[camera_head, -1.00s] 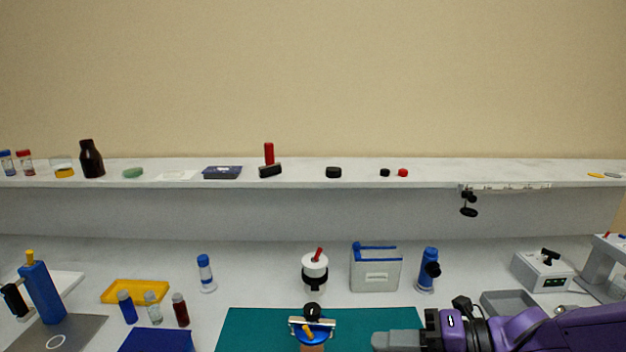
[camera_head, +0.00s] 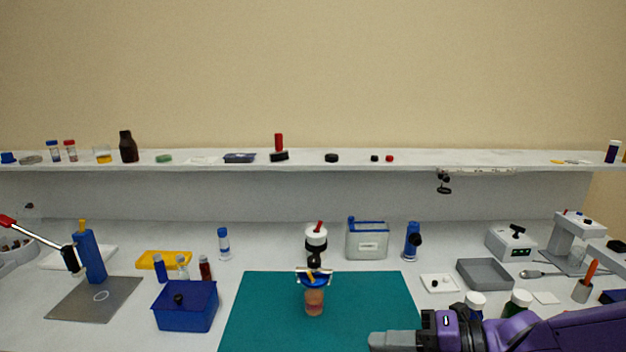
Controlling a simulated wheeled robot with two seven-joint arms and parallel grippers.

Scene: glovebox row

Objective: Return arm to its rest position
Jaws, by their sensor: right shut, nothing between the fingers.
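My right arm, purple with a dark wrist, comes in from the lower right in the head view. Its grey right gripper (camera_head: 385,341) points left near the bottom edge and is shut and empty. It lies over the right front part of the teal mat (camera_head: 258,315), apart from the jar. The jar (camera_head: 314,301) with orange-brown contents and a blue and metal top stands upright on the mat. My left gripper is not in view.
A blue box (camera_head: 186,308) and a grey plate (camera_head: 85,300) lie on the left. Two white-capped bottles (camera_head: 476,300) stand close behind my right arm. A grey tray (camera_head: 485,274) is on the right. A shelf (camera_head: 350,161) runs along the back.

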